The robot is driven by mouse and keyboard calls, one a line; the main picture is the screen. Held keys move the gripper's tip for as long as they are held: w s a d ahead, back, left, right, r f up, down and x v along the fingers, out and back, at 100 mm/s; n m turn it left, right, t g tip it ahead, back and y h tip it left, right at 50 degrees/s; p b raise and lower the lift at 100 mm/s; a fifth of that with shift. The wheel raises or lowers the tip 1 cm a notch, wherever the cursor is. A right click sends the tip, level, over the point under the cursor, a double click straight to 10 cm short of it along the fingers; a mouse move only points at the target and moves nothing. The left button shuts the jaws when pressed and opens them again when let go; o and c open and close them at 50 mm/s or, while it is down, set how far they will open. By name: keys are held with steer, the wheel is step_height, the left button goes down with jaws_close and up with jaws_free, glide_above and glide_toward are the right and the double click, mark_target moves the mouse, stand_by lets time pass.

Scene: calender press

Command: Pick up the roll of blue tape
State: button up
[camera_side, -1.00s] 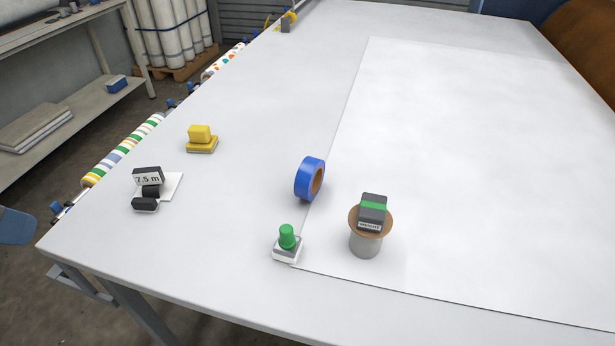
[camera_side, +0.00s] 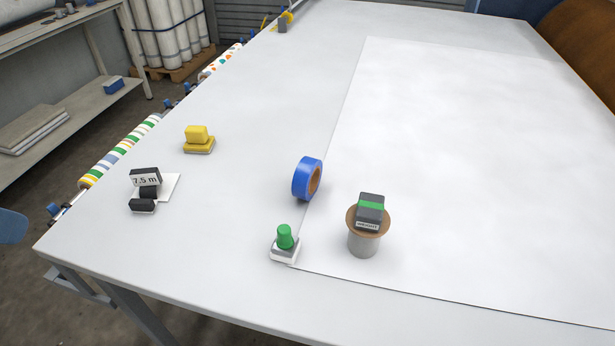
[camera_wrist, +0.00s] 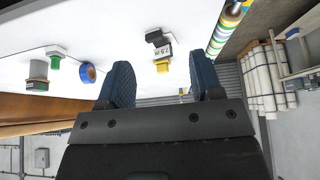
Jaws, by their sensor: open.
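The roll of blue tape (camera_side: 302,178) stands on its edge on the white table, at the left border of a large white sheet. Its brown core faces right in the side view. In the wrist view the tape (camera_wrist: 87,73) is left of my gripper (camera_wrist: 165,84), well beyond the fingers. My gripper is open, with its two blue ridged fingers apart and nothing between them. The fingers do not show in the side view.
A green-knobbed block (camera_side: 285,243) stands in front of the tape. A spool (camera_side: 363,241) topped by a dark green-striped block (camera_side: 370,209) is to its right. A yellow block (camera_side: 198,141) and a "7.5 m" counter (camera_side: 146,178) are left. Striped rollers (camera_side: 123,148) line the table's left edge.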

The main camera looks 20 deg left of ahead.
steer(key=w+d+r, duration=0.6)
steer(key=w+r, duration=0.1)
steer(key=w, duration=0.4)
steer(key=m+g, duration=0.1)
steer(key=m, duration=0.1)
glide_above(306, 163)
steer(key=s+a, duration=0.1)
steer(key=s, duration=0.3)
step_height(306, 163, down, 6)
steer(key=shift+h, duration=0.3)
steer(key=x, duration=0.8)
steer(key=shift+s+d+f, duration=0.1)
steer(key=shift+d+f, duration=0.1)
steer(key=shift+f, duration=0.05)
steer(key=shift+s+x, duration=0.1)
steer(key=shift+x, duration=1.35)
steer(key=shift+s+x, duration=0.15)
steer(key=shift+x, duration=1.3)
steer(key=shift+c, duration=0.2)
steer(key=c, duration=0.9)
steer(key=shift+d, duration=0.1)
steer(key=shift+c, duration=0.3)
